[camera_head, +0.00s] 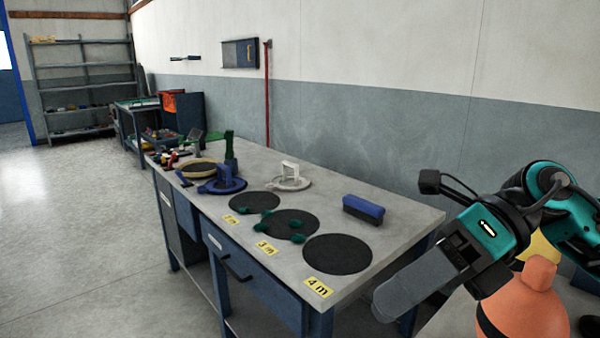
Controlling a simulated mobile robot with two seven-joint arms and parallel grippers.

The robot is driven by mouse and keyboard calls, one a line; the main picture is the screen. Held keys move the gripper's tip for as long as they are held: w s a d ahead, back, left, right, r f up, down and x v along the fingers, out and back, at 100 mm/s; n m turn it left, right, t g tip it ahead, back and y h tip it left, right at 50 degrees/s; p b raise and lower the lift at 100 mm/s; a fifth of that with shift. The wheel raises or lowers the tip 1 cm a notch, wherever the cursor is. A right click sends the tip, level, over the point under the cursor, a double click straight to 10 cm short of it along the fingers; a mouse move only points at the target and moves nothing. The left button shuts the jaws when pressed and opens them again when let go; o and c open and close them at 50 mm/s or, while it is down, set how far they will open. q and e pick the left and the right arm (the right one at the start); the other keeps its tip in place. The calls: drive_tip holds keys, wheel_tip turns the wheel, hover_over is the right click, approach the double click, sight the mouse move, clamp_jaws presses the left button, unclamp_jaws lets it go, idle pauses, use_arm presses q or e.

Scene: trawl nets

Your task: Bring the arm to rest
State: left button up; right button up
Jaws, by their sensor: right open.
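My right arm comes in from the right edge, with its right gripper (408,288) raised in front of the near right end of the workbench (410,225). The gripper points down and to the left, and nothing shows held in it. The gap between its fingers is hard to see from this angle. My left gripper is out of the picture. Black round mats lie along the bench top, among them a bare one (338,255) by the label 4 m. A mat (290,223) by the label 3 m carries several small green pieces.
A blue brush (363,209) lies near the bench's back edge. A white ringed stand (291,178) and a blue one (224,182) stand farther along. An orange rounded object (535,300) is below my right arm. Shelves (85,85) stand far left; the floor (80,240) there is clear.

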drive_tip(key=w+a+m+t+y, duration=0.5)
drive_tip(key=m+t+y, duration=0.1)
drive_tip(key=m+y, duration=0.4)
drive_tip(key=w+d+f+m+t+h, duration=0.3)
drive_tip(key=f+m+t+h, duration=0.4)
drive_tip(key=m, duration=0.4)
drive_tip(key=w+d+f+m+t+h, duration=0.3)
drive_tip(key=d+f+m+t+h, duration=0.1)
drive_tip(key=f+m+t, duration=0.6)
drive_tip(key=s+d+f+m+g+h, duration=0.2)
drive_tip(key=s+f+m+g+h, duration=0.2)
drive_tip(key=f, duration=0.7)
drive_tip(key=s+d+f+m+g+h, duration=0.2)
drive_tip(key=s+f+m+g+h, duration=0.2)
drive_tip(key=s+f+m, duration=0.3)
drive_tip(key=s+f+h, duration=0.1)
drive_tip(key=s+f, duration=0.2)
drive_tip(key=f, duration=0.2)
drive_tip(key=shift+s+d+m+g, duration=0.15)
drive_tip(key=shift+d+m+g, duration=0.15)
drive_tip(key=shift+d+m, duration=0.1)
